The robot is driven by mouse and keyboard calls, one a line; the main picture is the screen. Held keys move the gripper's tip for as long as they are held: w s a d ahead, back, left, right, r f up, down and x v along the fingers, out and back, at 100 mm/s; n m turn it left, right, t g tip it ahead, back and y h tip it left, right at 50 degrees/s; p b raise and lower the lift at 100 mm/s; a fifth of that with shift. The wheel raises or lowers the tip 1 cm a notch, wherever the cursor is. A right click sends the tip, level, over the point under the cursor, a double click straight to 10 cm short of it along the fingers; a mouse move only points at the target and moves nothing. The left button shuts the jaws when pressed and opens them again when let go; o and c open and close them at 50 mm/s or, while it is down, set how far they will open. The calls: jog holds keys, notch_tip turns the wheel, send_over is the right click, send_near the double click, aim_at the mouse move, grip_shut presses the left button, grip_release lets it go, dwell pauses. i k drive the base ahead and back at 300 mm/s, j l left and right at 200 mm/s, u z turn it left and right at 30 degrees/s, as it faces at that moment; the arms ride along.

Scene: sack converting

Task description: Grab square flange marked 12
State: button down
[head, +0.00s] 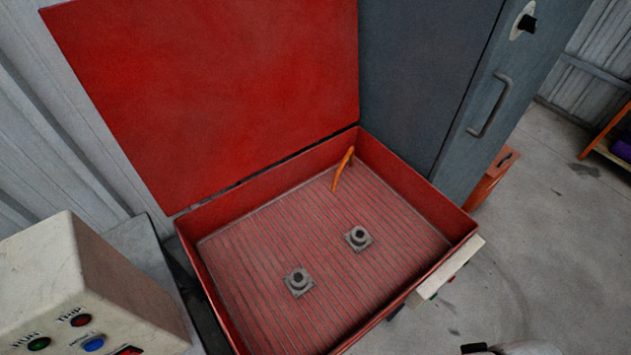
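Two grey square flanges with raised round hubs lie on the ribbed floor of an open red box (212,290). One flange (298,282) is nearer the front left of the box floor. The other flange (359,238) is farther back and to the right. They lie apart, each flat with its hub up. No number is readable on either, so I cannot tell which is marked 12. My gripper is not clearly in view; only a small white and black piece shows at the bottom edge, perhaps part of my arm.
The red lid (215,85) stands raised behind the box. An orange tool or handle (343,168) leans at the box's back corner. A beige control box (95,280) with coloured buttons stands at left. A grey cabinet (450,90) stands behind at right. Floor at right is mostly clear.

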aim_at(358, 239)
jog(key=u, duration=0.65)
jog(key=l+u, duration=0.25)
jog(key=k+l+u, duration=0.2)
jog(key=l, duration=0.25)
jog(key=k+l+u, duration=0.1)
jog(key=l+u, duration=0.15)
jog(key=k+l, duration=0.15)
jog(key=l, duration=0.2)
jog(key=k+l, duration=0.1)
jog(key=l, duration=0.25)
jog(key=k+l+u, duration=0.1)
jog(key=l, duration=0.25)
jog(key=k+l, duration=0.2)
jog(key=l, duration=0.15)
jog(key=k+l+u, duration=0.1)
jog(key=l, duration=0.2)
